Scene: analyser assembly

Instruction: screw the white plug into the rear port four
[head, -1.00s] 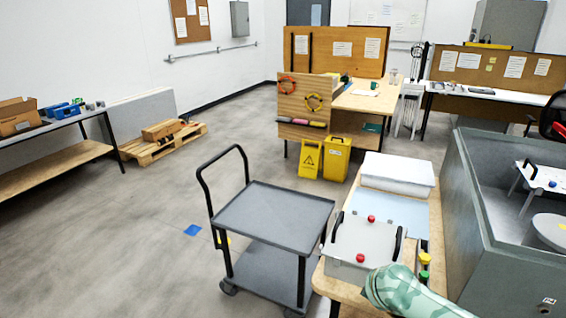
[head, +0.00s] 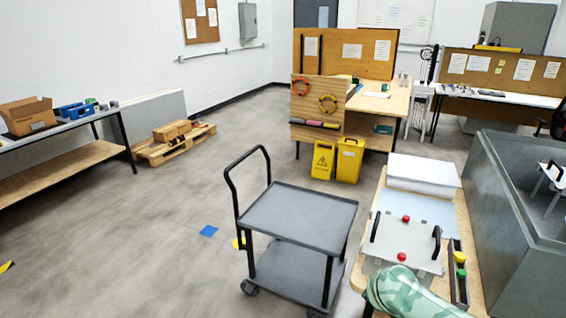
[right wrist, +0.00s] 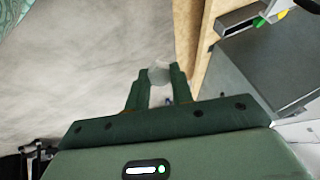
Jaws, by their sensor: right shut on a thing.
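My right gripper (right wrist: 157,80) is seen from behind in the right wrist view. Its two dark green fingers are closed on a small whitish piece, the white plug (right wrist: 159,73), held at the fingertips over the floor, beside the wooden bench edge. In the head view the analyser is a pale grey box (head: 385,241) on the wooden bench, with red knobs and black handles on top. Its ports cannot be made out. A pale green patterned arm link of mine covers its near side; the gripper itself is hidden there. My left gripper is in neither current view.
A dark rack (head: 455,275) with a yellow and a green plug stands right of the analyser; it also shows in the wrist view (right wrist: 236,24). A white box (head: 423,173) lies behind the analyser. A grey cart (head: 300,218) stands left of the bench. Open floor lies further left.

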